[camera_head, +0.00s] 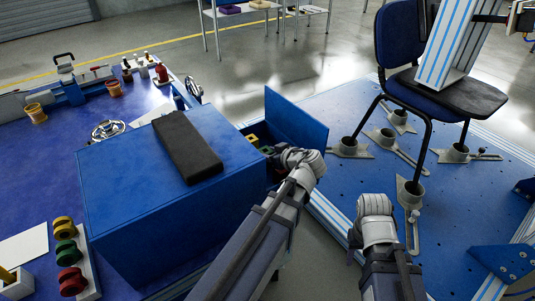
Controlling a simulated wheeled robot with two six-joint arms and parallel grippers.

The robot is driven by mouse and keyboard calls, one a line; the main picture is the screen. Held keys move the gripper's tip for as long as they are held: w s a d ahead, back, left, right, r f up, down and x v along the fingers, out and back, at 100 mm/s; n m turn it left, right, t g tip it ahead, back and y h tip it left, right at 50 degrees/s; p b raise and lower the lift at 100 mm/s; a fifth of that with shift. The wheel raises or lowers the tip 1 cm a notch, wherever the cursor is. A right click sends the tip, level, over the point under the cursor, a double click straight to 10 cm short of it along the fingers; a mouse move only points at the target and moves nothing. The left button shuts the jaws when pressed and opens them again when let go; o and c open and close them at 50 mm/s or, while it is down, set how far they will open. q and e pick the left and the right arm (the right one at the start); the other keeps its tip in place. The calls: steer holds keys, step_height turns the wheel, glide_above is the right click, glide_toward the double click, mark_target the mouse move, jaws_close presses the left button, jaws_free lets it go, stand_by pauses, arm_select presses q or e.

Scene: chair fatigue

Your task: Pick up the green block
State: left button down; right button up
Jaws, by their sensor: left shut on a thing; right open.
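The blue box (130,200) stands on the blue table, with a blue panel (300,125) standing open at its right side. Yellow and green blocks show in the gap between them; the green block (265,150) is small and partly hidden. My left gripper (280,157) reaches into this gap and is shut on what seems to be the green block; its fingertips are mostly hidden. My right gripper (356,238) is open and empty, low to the right of the box; its fingers are hardly visible.
A black slab (187,146) lies on top of the box. Red, green and yellow spools (66,250) stand at the left. A blue chair (420,70) stands on the perforated blue platform (330,110) at right, among grey foot clamps (350,148).

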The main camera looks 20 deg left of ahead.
mark_target(268, 153)
arm_select(q)
step_height(268, 153, up, 9)
steer(key=p, duration=0.8)
steer(key=shift+r+p, duration=0.2)
steer(key=shift+p, duration=0.1)
